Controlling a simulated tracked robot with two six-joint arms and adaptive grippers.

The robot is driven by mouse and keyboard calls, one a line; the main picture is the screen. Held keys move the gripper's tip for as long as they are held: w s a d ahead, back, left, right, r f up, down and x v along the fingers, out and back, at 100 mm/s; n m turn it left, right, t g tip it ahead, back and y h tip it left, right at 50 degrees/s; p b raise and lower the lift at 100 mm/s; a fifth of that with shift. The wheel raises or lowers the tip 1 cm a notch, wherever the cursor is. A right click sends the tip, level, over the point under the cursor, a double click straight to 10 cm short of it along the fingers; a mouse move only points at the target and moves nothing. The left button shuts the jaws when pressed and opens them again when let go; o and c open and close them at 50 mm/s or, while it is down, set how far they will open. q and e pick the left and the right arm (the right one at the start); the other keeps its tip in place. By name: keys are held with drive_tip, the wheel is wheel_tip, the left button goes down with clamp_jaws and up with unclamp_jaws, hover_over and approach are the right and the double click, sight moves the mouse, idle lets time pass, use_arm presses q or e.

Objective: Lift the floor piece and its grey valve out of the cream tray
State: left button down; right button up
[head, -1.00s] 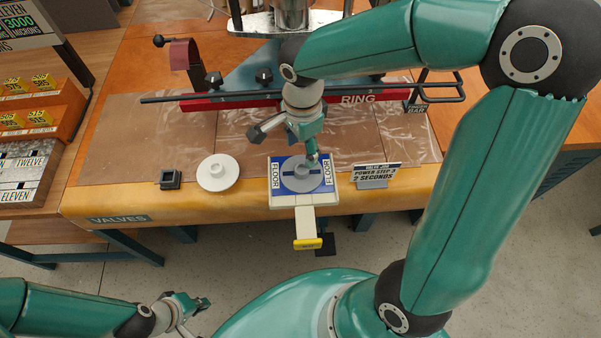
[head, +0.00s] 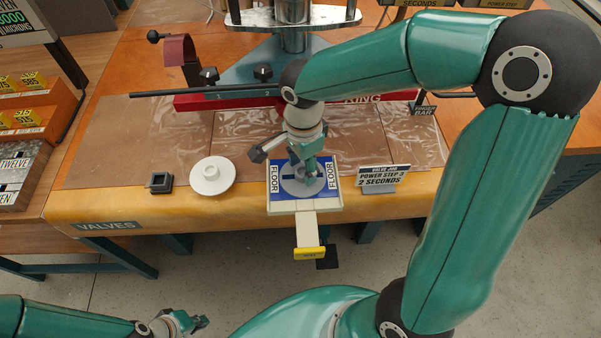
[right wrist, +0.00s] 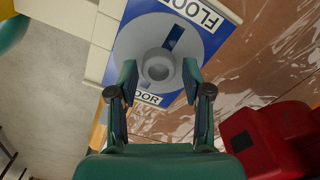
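The cream tray (head: 331,203) sits at the table's front edge. A blue panel marked FLOOR (head: 274,177) lies in it, and the grey valve (head: 293,187), a round flange with a raised hub, rests on top. I cannot tell a separate floor piece from the panel. My right gripper (head: 309,176) is over the valve and partly hides it. In the right wrist view its open fingers (right wrist: 159,80) stand on either side of the hub (right wrist: 158,66), with a gap visible. My left gripper (head: 192,322) is low at left, off the table; its fingers are too small to judge.
A white flanged valve (head: 212,176) and a small dark square block (head: 159,182) lie left of the tray. A sign (head: 384,178) stands close to its right. Clear film covers the middle.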

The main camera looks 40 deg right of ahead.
clamp_jaws()
drive_tip(key=shift+r+p, duration=0.45)
drive_tip(key=shift+r, duration=0.3)
idle(0.3)
drive_tip(key=shift+r+p, duration=0.6)
drive_tip(key=shift+r, duration=0.4)
